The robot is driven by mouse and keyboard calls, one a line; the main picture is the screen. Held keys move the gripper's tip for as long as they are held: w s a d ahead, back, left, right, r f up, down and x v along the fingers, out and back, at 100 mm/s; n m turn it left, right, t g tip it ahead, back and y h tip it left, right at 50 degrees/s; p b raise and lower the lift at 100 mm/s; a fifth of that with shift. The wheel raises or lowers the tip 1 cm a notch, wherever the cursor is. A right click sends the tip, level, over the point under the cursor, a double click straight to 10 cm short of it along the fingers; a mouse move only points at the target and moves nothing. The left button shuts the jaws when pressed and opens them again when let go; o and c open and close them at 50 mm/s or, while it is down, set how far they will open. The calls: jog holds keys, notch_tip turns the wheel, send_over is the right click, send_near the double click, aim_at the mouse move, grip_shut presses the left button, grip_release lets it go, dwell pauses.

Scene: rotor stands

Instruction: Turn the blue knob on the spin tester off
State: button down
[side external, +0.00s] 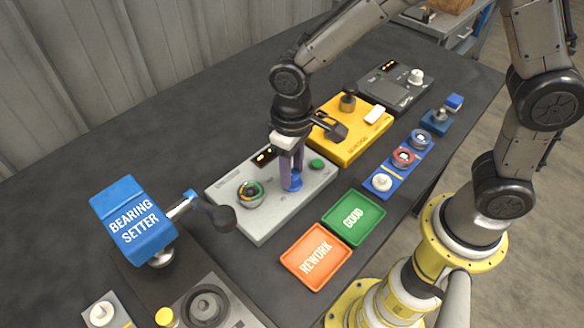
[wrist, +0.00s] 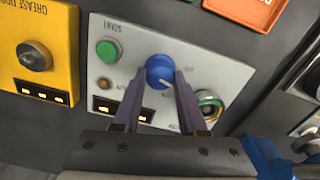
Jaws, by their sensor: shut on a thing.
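The spin tester is a light grey box (side external: 262,226) in the middle of the table, and its panel (wrist: 136,45) fills the centre of the wrist view. Its blue knob (wrist: 160,71) has a white pointer line; in the side view the knob (side external: 292,184) shows below my fingers. My gripper (wrist: 162,83) points down at the panel, with its purple fingers on either side of the knob and shut on it. A green START button (wrist: 107,51) is on one side of the knob. A round coloured dial (wrist: 209,106) is on the other, partly behind a finger.
A yellow grease box (side external: 352,140) stands close beside the tester. The blue bearing setter (side external: 133,222) has a lever with a dark ball (side external: 222,217) near the tester's left end. Green GOOD (side external: 353,218) and orange REWORK (side external: 316,257) trays lie in front.

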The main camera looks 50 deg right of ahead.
aim_at(293, 174)
jog(key=n, duration=0.5)
jog(key=shift+r+n, duration=0.1)
jog(key=shift+n, duration=0.2)
dwell(0.4)
jog(key=shift+c, duration=2.2)
grip_release()
notch_tip(293, 174, up, 14)
jog(key=shift+d, duration=0.1)
